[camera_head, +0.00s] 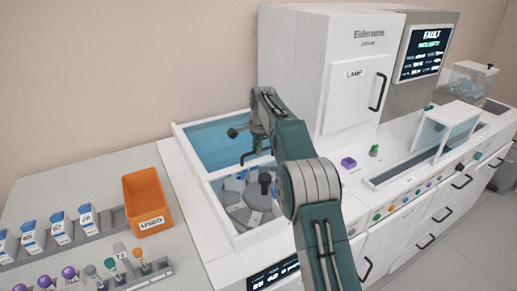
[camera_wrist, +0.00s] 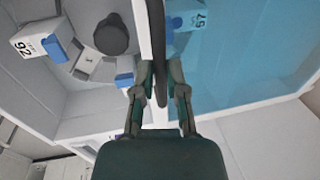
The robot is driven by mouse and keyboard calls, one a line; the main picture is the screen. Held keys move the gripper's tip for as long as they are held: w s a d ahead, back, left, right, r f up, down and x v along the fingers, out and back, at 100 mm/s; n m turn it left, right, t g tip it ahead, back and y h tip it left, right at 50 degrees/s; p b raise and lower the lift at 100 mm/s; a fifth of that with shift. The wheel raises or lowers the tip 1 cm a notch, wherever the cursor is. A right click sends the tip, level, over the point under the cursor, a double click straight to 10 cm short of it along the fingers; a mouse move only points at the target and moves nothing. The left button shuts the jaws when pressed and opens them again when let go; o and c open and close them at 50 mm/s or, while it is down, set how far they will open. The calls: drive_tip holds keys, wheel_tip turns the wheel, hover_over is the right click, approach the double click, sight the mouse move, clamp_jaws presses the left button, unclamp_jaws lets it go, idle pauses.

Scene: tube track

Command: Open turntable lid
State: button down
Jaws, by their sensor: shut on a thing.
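The turntable lid (camera_head: 215,138) is a blue see-through panel with a white frame, over the back part of the white turntable box; it fills the right of the wrist view (camera_wrist: 245,60). My gripper (camera_wrist: 160,85) is shut on the lid's dark handle (camera_wrist: 157,40), with one finger on each side of the bar. The front part of the box is uncovered and shows the grey turntable (camera_head: 238,205) with a dark central knob (camera_wrist: 111,36). A white and blue box marked 92 (camera_wrist: 38,44) sits in the uncovered part. Another marked 57 (camera_wrist: 188,20) shows at the lid's edge.
An orange bin marked USED (camera_head: 148,200) stands on the left bench near racks of blue-capped boxes (camera_head: 60,228) and tubes (camera_head: 105,272). A tall white cabinet (camera_head: 345,75) stands right of the turntable. A screen (camera_head: 425,52) reads FAULT.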

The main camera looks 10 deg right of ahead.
drive_tip(key=c, duration=0.7)
unclamp_jaws()
drive_tip(key=shift+a+r, duration=0.1)
drive_tip(key=shift+a, duration=0.1)
drive_tip(key=r, duration=0.3)
drive_tip(key=s+r, duration=0.1)
drive_tip(key=r, duration=0.3)
drive_tip(key=s+r, duration=0.1)
drive_tip(key=r, duration=0.3)
drive_tip(key=shift+s+d+r, duration=0.1)
drive_tip(key=shift+d+r, duration=0.15)
drive_tip(key=shift+d, duration=0.1)
